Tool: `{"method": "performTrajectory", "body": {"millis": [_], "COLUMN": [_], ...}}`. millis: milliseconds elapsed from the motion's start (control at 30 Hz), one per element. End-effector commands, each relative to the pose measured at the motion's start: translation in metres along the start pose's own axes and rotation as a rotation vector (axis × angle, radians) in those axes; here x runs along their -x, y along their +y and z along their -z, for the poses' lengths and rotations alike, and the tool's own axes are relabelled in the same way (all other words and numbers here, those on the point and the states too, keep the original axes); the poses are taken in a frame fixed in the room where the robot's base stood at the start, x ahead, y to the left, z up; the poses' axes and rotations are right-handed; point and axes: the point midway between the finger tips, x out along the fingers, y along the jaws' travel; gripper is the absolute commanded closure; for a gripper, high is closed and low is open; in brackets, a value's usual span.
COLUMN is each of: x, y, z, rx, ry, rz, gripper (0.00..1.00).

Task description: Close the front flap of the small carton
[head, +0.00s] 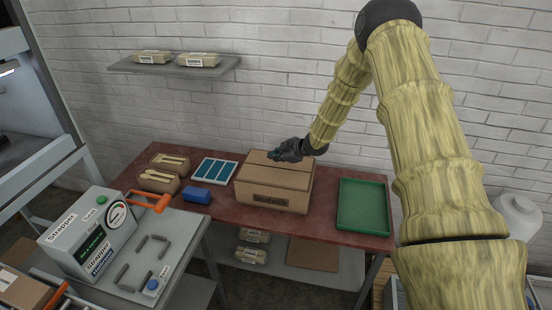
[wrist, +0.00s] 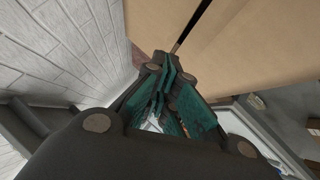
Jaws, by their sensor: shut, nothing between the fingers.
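The small carton (head: 274,188) is a brown cardboard box on the red table. Its top flaps look folded down nearly flat, with a narrow dark slit between them. The carton's top (wrist: 235,50) fills the upper right there, with the dark slit running from near the fingertips. I cannot tell whether the fingers touch the cardboard.
A green tray (head: 363,205) lies right of the carton. A blue block (head: 196,195), a blue-and-white rack (head: 216,171) and packs of wooden spoons (head: 160,181) lie left. A wall shelf (head: 125,66) hangs behind.

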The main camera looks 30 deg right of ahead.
Motion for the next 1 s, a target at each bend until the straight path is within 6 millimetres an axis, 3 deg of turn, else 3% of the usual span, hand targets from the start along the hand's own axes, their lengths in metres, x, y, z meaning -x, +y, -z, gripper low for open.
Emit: {"method": "performTrajectory", "body": {"millis": [167,1000], "x": [0.013,0.099], "y": [0.011,0.04], "z": [0.014,0.005], "rx": [0.002,0.001], "ry": [0.001,0.002], "rz": [0.001,0.0], "gripper": [1.0,1.0]}}
